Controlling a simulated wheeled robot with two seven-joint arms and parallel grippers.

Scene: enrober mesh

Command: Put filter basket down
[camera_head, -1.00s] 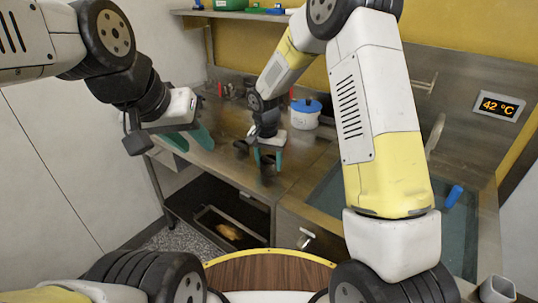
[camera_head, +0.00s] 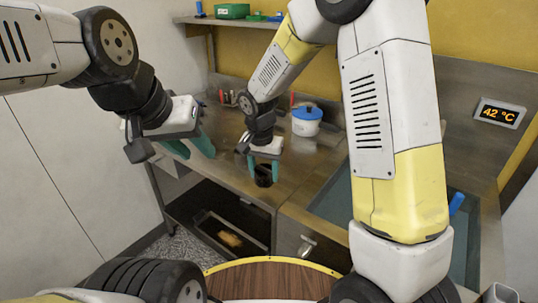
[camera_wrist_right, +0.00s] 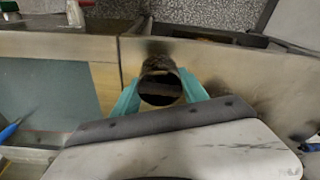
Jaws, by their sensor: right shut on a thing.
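The filter basket (camera_wrist_right: 160,86) is a dark, round, hollow cup with a brownish rim, held between the teal fingers of my right gripper (camera_wrist_right: 163,97) in the right wrist view. In the head view the basket (camera_head: 264,179) shows as a small dark cup below the right gripper (camera_head: 264,170), over the steel counter (camera_head: 225,165) near its front edge. I cannot tell whether its bottom touches the counter. My left gripper (camera_head: 190,147) is to the left, its teal fingers apart and nothing visible between them.
A white pot with a blue lid (camera_head: 307,122) stands behind the right gripper. A small dark object (camera_head: 242,144) is just left of that gripper. A tray (camera_head: 228,238) sits on the lower shelf. The counter's left part has bare room.

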